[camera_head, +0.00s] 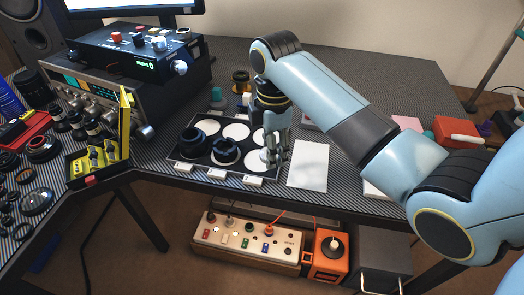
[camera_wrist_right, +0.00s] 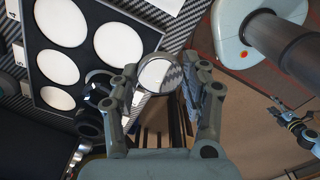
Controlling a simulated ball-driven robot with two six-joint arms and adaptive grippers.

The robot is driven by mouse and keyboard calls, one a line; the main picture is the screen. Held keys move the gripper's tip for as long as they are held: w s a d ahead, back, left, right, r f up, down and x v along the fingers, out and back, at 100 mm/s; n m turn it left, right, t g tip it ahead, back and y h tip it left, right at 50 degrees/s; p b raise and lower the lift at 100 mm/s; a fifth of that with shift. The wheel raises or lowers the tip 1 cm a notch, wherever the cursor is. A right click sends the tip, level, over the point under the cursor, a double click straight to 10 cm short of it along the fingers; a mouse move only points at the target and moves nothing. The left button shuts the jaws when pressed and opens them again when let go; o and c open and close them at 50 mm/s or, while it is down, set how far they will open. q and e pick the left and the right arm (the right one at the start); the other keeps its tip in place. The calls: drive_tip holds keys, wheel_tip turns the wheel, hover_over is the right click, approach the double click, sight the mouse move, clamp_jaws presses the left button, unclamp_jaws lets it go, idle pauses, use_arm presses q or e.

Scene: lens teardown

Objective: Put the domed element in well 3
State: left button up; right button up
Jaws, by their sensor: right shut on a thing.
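My right gripper (camera_head: 277,158) is over the right front part of the black well tray (camera_head: 172,157). In the right wrist view the right gripper (camera_wrist_right: 166,88) is shut on the domed element (camera_wrist_right: 157,76), a clear, glassy round piece between its fingertips. The domed element cannot be made out in the head view. The tray has several round white wells, such as one at the back (camera_head: 236,131) and one at the front right (camera_head: 255,160). I cannot read which well is number 3.
A white sheet (camera_head: 308,165) lies right of the tray. A yellow-and-black case (camera_head: 97,160) stands to the left, before stacked electronics (camera_head: 110,98). A gold-and-black part (camera_head: 240,82) stands behind the tray. A red box (camera_head: 456,131) sits at the far right.

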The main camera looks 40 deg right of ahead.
drive_tip(key=w+f, duration=0.1)
drive_tip(key=w, duration=0.1)
drive_tip(key=w+d+f+b, duration=0.1)
drive_tip(key=w+f, duration=0.1)
drive_tip(key=w+d+f, duration=0.1)
drive_tip(key=w, duration=0.1)
drive_tip(key=shift+w+f, duration=0.2)
drive_tip(key=shift+w, duration=0.2)
drive_tip(key=shift+a+f+b, duration=0.1)
drive_tip(key=shift+f+b, duration=0.45)
drive_tip(key=shift+f, duration=1.4)
drive_tip(key=shift+f, duration=0.1)
drive_tip(key=o, duration=1.1)
drive_tip(key=shift+o, duration=0.2)
wheel_tip(320, 180, up, 12)
drive_tip(key=p, duration=0.1)
drive_tip(key=shift+p, duration=0.4)
